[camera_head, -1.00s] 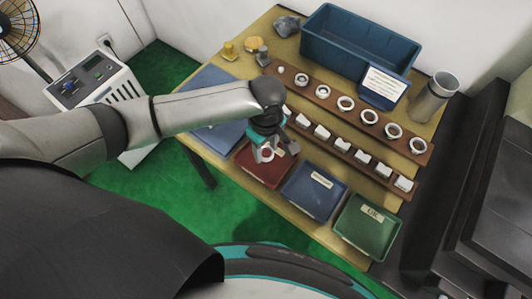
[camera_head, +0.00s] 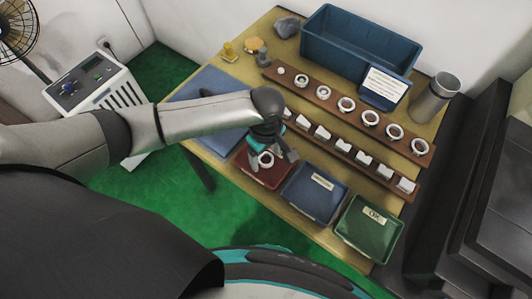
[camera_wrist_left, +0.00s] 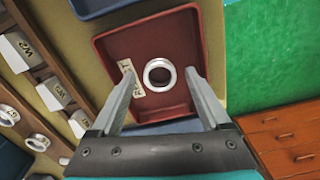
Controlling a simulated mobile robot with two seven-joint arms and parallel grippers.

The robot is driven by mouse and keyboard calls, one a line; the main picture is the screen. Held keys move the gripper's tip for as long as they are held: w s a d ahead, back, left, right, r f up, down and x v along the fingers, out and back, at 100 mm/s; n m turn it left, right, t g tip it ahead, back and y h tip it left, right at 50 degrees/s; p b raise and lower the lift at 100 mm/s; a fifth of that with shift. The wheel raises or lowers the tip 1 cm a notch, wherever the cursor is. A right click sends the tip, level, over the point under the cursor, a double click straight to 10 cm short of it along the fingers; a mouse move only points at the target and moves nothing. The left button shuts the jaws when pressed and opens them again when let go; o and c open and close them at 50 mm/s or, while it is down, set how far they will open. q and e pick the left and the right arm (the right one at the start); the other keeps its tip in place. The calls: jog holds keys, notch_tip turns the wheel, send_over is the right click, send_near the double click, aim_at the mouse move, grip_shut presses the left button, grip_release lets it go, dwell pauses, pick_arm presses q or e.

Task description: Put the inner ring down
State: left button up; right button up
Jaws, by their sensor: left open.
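The inner ring (camera_wrist_left: 160,74) is a white metal ring. It lies in the red tray (camera_wrist_left: 112,42) in the left wrist view, beside the tray's paper label. My left gripper (camera_wrist_left: 162,76) is open, with one finger on each side of the ring and a visible gap to both. In the head view the gripper (camera_head: 270,160) is over the red tray (camera_head: 262,178), and the ring (camera_head: 265,160) shows just below it. My right gripper is not in view.
A blue tray (camera_head: 313,192) and a green tray (camera_head: 368,228) stand to the right of the red one. Two brown racks hold several rings (camera_head: 346,104) and labelled white blocks (camera_head: 343,145). A large blue bin (camera_head: 350,50) and a metal cup (camera_head: 430,103) stand behind.

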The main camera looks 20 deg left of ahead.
pick_arm(q)
notch_tip(320, 180, up, 12)
jog(key=p, duration=0.4)
jog(key=shift+r, duration=0.15)
dwell(0.4)
